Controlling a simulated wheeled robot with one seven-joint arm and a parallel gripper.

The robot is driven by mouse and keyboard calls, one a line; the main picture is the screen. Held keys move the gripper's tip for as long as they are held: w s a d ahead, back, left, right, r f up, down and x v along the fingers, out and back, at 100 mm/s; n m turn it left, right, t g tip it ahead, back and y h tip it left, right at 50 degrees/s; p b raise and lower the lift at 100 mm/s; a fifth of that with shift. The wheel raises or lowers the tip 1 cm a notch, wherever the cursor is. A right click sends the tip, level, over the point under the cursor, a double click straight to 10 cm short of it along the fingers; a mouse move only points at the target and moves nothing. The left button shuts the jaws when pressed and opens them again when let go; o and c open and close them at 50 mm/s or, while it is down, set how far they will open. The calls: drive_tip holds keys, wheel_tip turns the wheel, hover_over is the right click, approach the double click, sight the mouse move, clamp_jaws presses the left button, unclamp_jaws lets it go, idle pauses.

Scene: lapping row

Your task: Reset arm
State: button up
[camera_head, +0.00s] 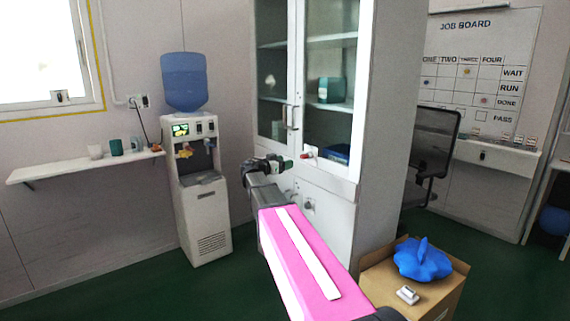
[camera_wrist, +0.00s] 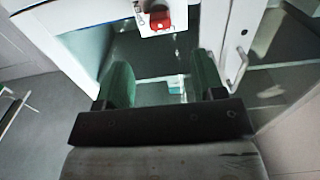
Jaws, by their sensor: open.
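My arm, with a pink link, reaches from the bottom of the head view toward a tall white cabinet (camera_head: 372,120). My gripper (camera_head: 286,164) is at the arm's far end, in front of the cabinet at about handle height. In the wrist view its two green fingers (camera_wrist: 163,82) stand apart with nothing held between them. A small red part on a white mount (camera_wrist: 160,22) shows just beyond the fingers, and a red part also shows at the cabinet in the head view (camera_head: 307,155). I cannot tell whether the gripper touches the cabinet.
A water dispenser (camera_head: 205,208) and a wall shelf (camera_head: 80,167) with cups stand to the left. A cardboard box (camera_head: 452,294) with a blue item (camera_head: 422,262) is at lower right. An office chair (camera_head: 433,150) is behind the cabinet. Green floor is clear at lower left.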

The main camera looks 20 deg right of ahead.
drive_tip(key=s+a+f+n+g+y, duration=0.2)
drive_tip(key=s+f+n+y, duration=0.15)
drive_tip(key=s+f, duration=0.5)
drive_tip(key=s+a+f+n+g+y, duration=0.1)
drive_tip(key=s+a+f+n+y, duration=0.25)
drive_tip(key=f, duration=0.85)
drive_tip(key=s+a+f+n+g+y, duration=0.1)
drive_tip(key=s+a+f+n+y, duration=0.2)
drive_tip(key=s, duration=0.6)
drive_tip(key=s+a+f+n+g+y, duration=0.2)
drive_tip(key=s+a+f+n+y, duration=0.2)
drive_tip(key=s+a+f+y, duration=0.3)
drive_tip(key=s+f, duration=0.3)
drive_tip(key=shift+f, duration=0.3)
